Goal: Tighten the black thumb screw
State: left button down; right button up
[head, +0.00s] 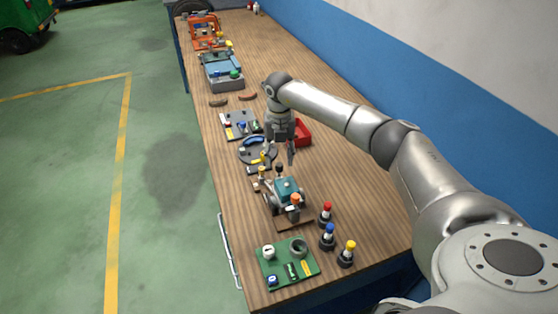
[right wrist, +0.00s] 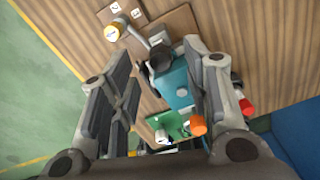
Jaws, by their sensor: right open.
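The black thumb screw (right wrist: 160,58) shows as a dark round knob beside a teal block (right wrist: 177,87) in the right wrist view. In the head view the black thumb screw (head: 279,169) stands at the far side of the teal block (head: 287,189). My right gripper (head: 279,157) points down just above the black screw with its fingers apart. In the right wrist view the fingers of my right gripper (right wrist: 157,50) are on either side of the screw, with gaps; no contact shows. My left gripper is not in view.
A yellow-topped screw (right wrist: 115,31) and an orange knob (right wrist: 198,125) flank the black one. Red (head: 326,213), blue (head: 328,235) and yellow (head: 347,252) topped pieces and a green board (head: 280,277) are nearer.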

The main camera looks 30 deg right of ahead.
aim_at(279, 164)
notch_tip(279, 164, up, 9)
jog(key=shift+r, duration=0.15)
dwell(0.6)
